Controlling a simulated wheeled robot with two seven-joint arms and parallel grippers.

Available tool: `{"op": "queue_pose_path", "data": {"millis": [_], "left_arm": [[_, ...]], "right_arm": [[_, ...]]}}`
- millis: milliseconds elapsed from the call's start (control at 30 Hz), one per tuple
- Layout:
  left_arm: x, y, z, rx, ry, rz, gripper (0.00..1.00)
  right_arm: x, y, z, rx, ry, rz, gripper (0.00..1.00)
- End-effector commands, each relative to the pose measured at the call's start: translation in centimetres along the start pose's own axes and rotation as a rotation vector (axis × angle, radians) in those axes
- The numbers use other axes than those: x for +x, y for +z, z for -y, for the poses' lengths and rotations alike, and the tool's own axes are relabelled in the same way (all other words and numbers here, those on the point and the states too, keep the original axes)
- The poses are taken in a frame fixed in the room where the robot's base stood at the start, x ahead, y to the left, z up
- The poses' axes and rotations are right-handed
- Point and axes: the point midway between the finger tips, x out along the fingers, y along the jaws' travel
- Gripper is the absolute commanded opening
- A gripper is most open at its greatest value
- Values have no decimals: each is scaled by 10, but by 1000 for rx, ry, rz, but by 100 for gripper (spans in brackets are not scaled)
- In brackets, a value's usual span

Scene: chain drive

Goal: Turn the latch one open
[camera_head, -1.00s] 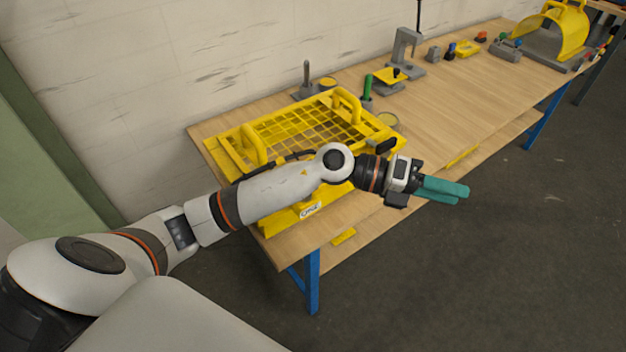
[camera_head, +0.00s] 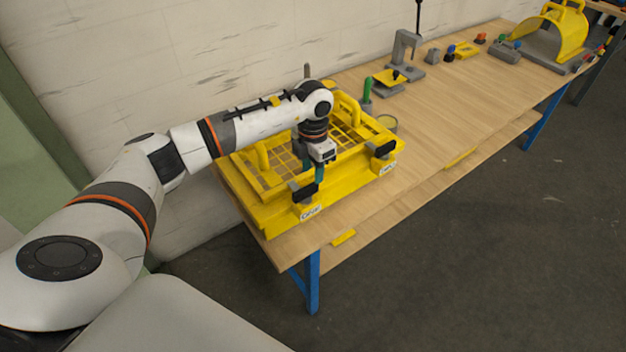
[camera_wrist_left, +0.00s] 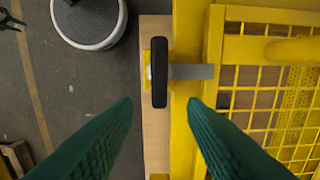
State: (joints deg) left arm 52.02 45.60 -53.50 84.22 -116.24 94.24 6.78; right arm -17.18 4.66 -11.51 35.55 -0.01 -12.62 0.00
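A yellow box (camera_head: 350,180) with a grid lid (camera_head: 345,133) stands on the bench. Its front has two latches with black handles: a left one (camera_head: 302,191) and a right one (camera_head: 381,149). No readable label tells me which is latch one. My left gripper (camera_head: 316,174) points down by the left latch. In the left wrist view, a black handle (camera_wrist_left: 159,72) lies across the gap ahead of the open teal fingers (camera_wrist_left: 160,103), apart from both. Its grey bar (camera_wrist_left: 192,72) reaches over the yellow rim. My right gripper is not in view.
A yellow hood (camera_head: 562,32) stands at the far right. The wall is close behind.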

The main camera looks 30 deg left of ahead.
Motion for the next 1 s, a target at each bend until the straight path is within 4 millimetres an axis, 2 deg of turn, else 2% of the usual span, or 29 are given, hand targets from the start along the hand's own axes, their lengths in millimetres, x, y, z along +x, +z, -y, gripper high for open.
{"op": "queue_pose_path", "data": {"millis": [100, 300, 467, 700, 767, 933, 1000], "left_arm": [[22, 0, -1, -2, 3, 3, 38], [49, 0, -1, -1, 2, 0, 38], [58, 0, -1, 1, 1, -1, 38], [60, 0, 0, 1, 1, -2, 38], [60, 0, 0, 1, 1, -2, 32], [59, -1, 0, 0, 1, -2, 4], [59, -1, 0, 0, 1, -2, 0]], "right_arm": [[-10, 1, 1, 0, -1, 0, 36], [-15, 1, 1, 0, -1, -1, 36], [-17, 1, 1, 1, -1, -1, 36], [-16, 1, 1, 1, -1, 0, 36], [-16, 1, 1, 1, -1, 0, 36], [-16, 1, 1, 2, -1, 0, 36], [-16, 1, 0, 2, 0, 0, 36]]}}
